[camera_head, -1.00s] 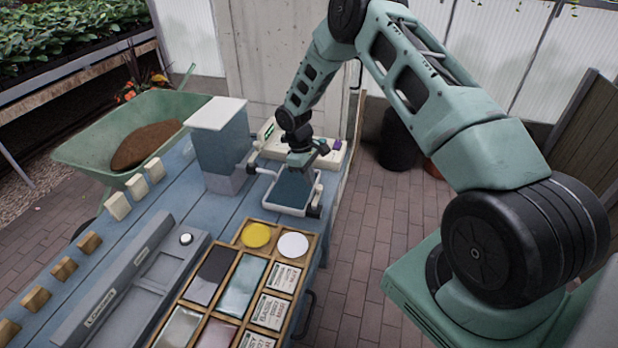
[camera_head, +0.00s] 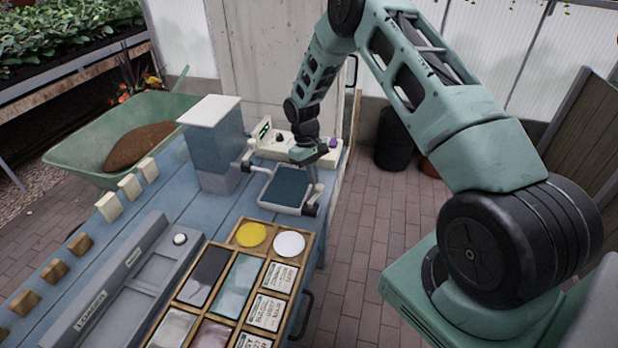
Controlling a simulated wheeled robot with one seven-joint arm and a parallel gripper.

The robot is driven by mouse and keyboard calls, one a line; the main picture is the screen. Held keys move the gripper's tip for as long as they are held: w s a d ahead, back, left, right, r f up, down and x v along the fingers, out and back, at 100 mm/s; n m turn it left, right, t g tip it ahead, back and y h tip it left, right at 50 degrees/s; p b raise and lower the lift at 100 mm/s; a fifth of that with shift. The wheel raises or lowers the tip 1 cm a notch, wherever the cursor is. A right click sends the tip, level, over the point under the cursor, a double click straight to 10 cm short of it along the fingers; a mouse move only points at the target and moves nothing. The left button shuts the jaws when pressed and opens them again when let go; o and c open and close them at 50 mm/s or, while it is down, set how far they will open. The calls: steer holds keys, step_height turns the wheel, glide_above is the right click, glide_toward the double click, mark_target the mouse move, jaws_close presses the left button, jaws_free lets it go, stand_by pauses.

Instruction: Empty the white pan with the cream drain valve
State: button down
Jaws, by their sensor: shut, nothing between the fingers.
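A shallow white-rimmed pan (camera_head: 262,206) with a dark teal inside stands at the far right end of the blue bench. I cannot tell whether the dark area is liquid or a bare bottom. My gripper (camera_head: 312,163) is over the pan's back right edge, in front of a cream box. It is shut, with nothing seen held. Its fingertips are small, and I cannot tell whether they touch the pan or the right-hand arm. I cannot make out a cream drain valve; it may be hidden.
The cream box (camera_head: 270,151) has a green display. A grey-blue block with a white top (camera_head: 209,110) stands left of the pan. A wooden tray (camera_head: 236,245) of coloured plates and a long grey holder (camera_head: 125,280) lie nearer.

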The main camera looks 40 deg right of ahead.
steer(key=s+m, duration=0.1)
steer(key=m, duration=0.1)
steer(key=d+m+b, duration=0.1)
steer(key=m, duration=0.1)
steer(key=s+m+y, duration=0.1)
steer(key=shift+s+d+m, duration=0.3)
steer(key=shift+m, duration=0.1)
steer(key=m, duration=0.1)
steer(key=s+m, duration=0.1)
steer(key=shift+s+d+m+y+b, duration=0.2)
steer(key=shift+m+y+b, duration=0.1)
steer(key=shift+y+b, duration=0.1)
steer(key=s+m, duration=0.1)
steer(key=m, duration=0.1)
steer(key=shift+s+a+m+t, duration=0.15)
steer(key=shift+m+t, duration=0.15)
steer(key=shift+t, duration=0.1)
steer(key=shift+a, duration=0.15)
steer(key=shift+w+a, duration=0.3)
steer(key=shift+a, duration=0.3)
steer(key=shift+r, duration=0.1)
steer(key=b+v, duration=0.3)
steer(key=v, duration=1.4)
steer(key=shift+d, duration=0.35)
